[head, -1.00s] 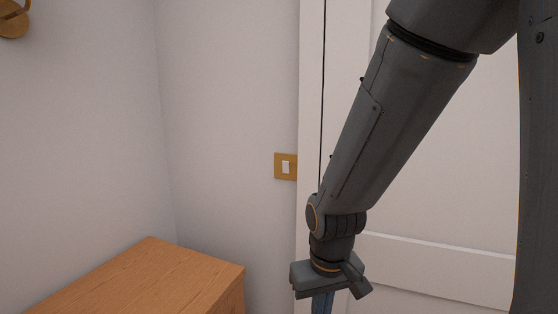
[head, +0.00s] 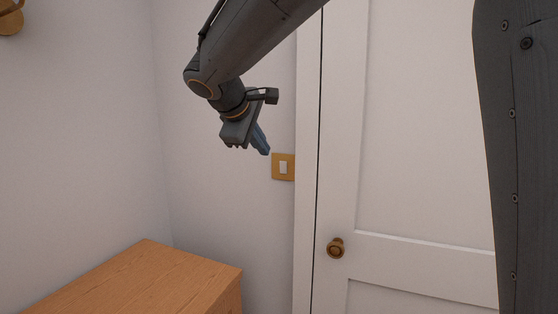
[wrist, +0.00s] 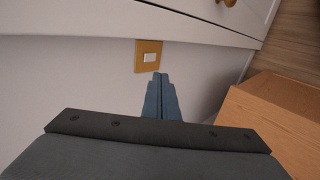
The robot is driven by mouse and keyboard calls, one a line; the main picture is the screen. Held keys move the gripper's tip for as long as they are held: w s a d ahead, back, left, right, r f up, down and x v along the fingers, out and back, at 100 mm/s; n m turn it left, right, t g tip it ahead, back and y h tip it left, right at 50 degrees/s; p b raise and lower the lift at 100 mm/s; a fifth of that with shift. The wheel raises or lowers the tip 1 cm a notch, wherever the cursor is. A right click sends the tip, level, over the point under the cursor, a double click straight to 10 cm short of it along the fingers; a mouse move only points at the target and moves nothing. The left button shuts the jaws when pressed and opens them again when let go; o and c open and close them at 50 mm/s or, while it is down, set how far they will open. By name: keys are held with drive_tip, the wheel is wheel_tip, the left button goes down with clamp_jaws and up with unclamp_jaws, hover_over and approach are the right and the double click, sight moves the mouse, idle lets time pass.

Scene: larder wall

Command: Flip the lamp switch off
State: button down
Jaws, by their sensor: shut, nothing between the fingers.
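The lamp switch (head: 283,167) is a white rocker on a square brass plate (head: 276,174), on the wall just left of the door frame. In the wrist view the white rocker (wrist: 150,57) and its brass plate (wrist: 140,66) show just beyond my fingertips. My gripper (head: 265,151) is shut and empty, its blue fingers pointing down and right, up and left of the plate in the head view. The fingers also show in the wrist view (wrist: 157,76). I cannot tell whether they touch the plate. The rocker's tilt is too small to read.
A white door (head: 420,180) with a brass knob (head: 335,248) stands to the right. A wooden cabinet (head: 150,280) stands at lower left. Part of a brass fixture (head: 10,20) shows at top left. The wall around the switch is clear.

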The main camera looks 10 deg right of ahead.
drive_tip(key=shift+f, duration=0.1)
drive_tip(key=p, duration=0.5)
approach(284, 162)
drive_tip(key=shift+a+f+x, duration=0.1)
drive_tip(key=shift+f+x, duration=0.05)
drive_tip(key=shift+x, duration=1.4)
drive_tip(key=shift+a+f+x, duration=0.1)
drive_tip(key=shift+f+x, duration=0.05)
drive_tip(key=shift+x, duration=1.45)
drive_tip(key=shift+s, duration=0.15)
drive_tip(key=shift+w+d+r+b, duration=0.1)
drive_tip(key=shift+w+d+b, duration=0.25)
drive_tip(key=shift+w+b, duration=0.15)
drive_tip(key=shift+s+r, duration=0.1)
